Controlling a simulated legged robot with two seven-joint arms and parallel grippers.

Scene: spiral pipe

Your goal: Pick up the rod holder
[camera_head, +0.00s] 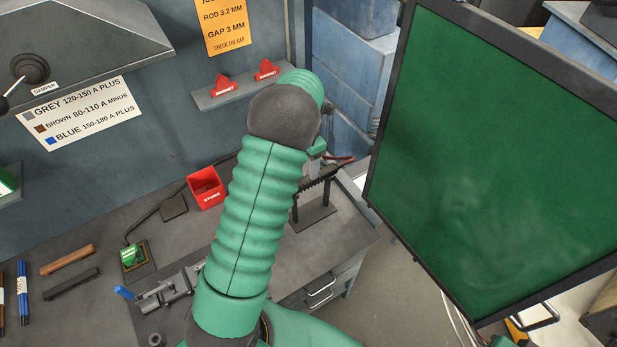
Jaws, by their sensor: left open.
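My left arm comes up from the bottom of the picture, green and ribbed, and covers the middle of the bench. My left gripper (317,165) shows only in part beyond the arm, close to the rod holder and the top of the stand. It is open. Whether it touches the rod holder cannot be told. My right gripper is not in view.
A large green screen (495,165) in a dark frame stands at the right. A red stubs box (207,188) and a blue-handled clamp (165,292) are on the bench (85,318). Red magnets (221,86) sit on a wall shelf. Rods lie at the left.

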